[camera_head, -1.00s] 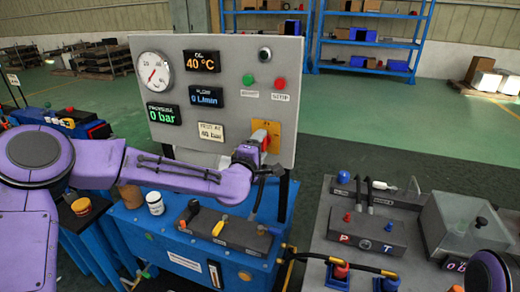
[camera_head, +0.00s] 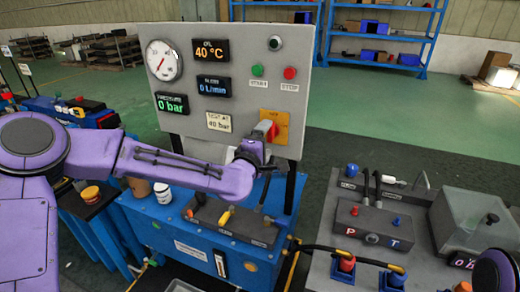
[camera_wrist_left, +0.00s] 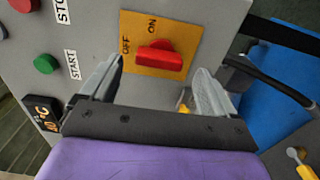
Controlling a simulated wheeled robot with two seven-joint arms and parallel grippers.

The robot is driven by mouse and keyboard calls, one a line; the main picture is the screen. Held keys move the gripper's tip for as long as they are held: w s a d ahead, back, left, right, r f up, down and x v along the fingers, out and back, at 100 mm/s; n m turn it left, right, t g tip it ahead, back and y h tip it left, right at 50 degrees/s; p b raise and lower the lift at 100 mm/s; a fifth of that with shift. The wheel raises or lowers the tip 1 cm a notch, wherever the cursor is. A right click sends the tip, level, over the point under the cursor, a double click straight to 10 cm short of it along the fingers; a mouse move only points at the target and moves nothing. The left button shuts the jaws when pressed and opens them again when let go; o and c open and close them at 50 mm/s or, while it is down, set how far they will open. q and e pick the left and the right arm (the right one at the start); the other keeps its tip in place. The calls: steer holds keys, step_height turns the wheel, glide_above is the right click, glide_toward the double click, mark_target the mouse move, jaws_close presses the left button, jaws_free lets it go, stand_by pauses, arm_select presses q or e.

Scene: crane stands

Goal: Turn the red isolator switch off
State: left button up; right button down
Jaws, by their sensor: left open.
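The red isolator switch (camera_head: 268,129) is a red handle on an orange plate (camera_head: 282,120) at the lower right of the grey panel. In the left wrist view the red handle (camera_wrist_left: 160,55) lies across the plate, which is marked OFF and ON. I cannot tell which mark it points to. My left gripper (camera_wrist_left: 158,85) is open, one finger on each side of the handle and apart from it in the picture. In the head view my left gripper (camera_head: 262,152) is just below the switch, partly hidden by its own wrist. My right gripper is not in view.
Green START (camera_head: 257,70) and red STOP (camera_head: 290,73) buttons sit above the switch on the panel. Below is a blue unit (camera_head: 150,228) with levers and cups. A grey bench (camera_head: 318,278) with hoses and a clear-lidded box stands to the right.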

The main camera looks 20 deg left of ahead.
arm_select(q)
steer(key=s+b, duration=0.1)
steer(key=s, duration=0.7)
steer(key=shift+s+a, duration=0.15)
steer(key=s+a+f+m+g+y, duration=0.15)
steer(key=s+f+m+g, duration=0.35)
steer(key=f, duration=1)
steer(key=s+a+f+m+g+y, duration=0.1)
steer(key=s+a+f+g, duration=0.15)
steer(key=s+f, duration=0.8)
steer(key=s+a+f+m+g, duration=0.2)
steer(key=s+a+f+g, duration=0.1)
steer(key=s+f, duration=0.6)
steer(key=s+a+f+m+g+y, duration=0.1)
steer(key=s+a+f+m+g, duration=0.2)
steer(key=s+f, duration=0.6)
steer(key=shift+s+g, duration=0.65)
steer(key=shift+s, duration=0.1)
steer(key=shift+f+y, duration=0.1)
steer(key=shift+y, duration=0.15)
